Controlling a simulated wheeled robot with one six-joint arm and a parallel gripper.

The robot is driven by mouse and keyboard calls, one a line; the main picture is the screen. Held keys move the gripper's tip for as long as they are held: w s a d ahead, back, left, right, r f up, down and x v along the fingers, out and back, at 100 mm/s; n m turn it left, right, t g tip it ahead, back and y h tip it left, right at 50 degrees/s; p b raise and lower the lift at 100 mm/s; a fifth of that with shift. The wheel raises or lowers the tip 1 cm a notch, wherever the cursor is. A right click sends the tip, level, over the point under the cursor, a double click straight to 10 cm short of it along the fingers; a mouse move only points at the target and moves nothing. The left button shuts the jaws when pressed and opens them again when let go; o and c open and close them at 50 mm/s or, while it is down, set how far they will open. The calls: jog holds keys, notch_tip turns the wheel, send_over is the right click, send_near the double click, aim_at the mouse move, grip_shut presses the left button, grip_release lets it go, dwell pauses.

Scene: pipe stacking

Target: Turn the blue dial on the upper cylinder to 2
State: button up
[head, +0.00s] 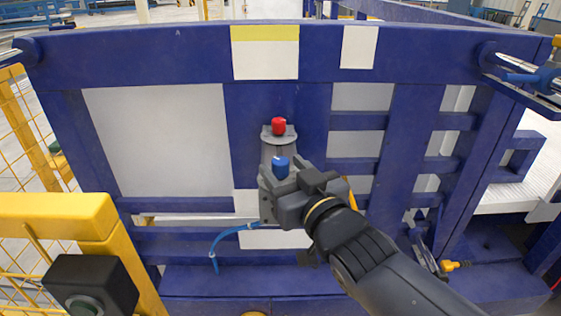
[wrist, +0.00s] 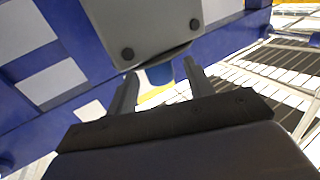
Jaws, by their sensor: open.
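The blue dial (head: 281,166) sits on the front of a grey upright cylinder (head: 279,148) fixed to the blue frame. A red knob (head: 278,126) is at the cylinder's top. My gripper (head: 283,174) is open at the dial, with its fingers on either side in the picture. In the wrist view the dial (wrist: 160,75) shows between the tips of my two open fingers (wrist: 158,84), below a grey plate with dark bolts (wrist: 145,25). I cannot tell whether the fingers touch it. No number marks are legible. My gripper hides the area below the dial.
The blue frame (head: 150,60) stands close behind the cylinder. A blue hose (head: 222,240) curves out left of my gripper. A yellow post with a black button box (head: 92,285) stands at lower left. Yellow mesh fencing (head: 22,125) is at far left.

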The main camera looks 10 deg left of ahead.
jog(key=p+v, duration=0.4)
jog(key=v, duration=0.4)
jog(key=shift+s, duration=0.2)
jog(key=b+x, duration=0.4)
jog(key=x, duration=0.5)
jog(key=shift+w+f+b, duration=0.1)
jog(key=shift+b, duration=0.2)
jog(key=shift+x, duration=0.8)
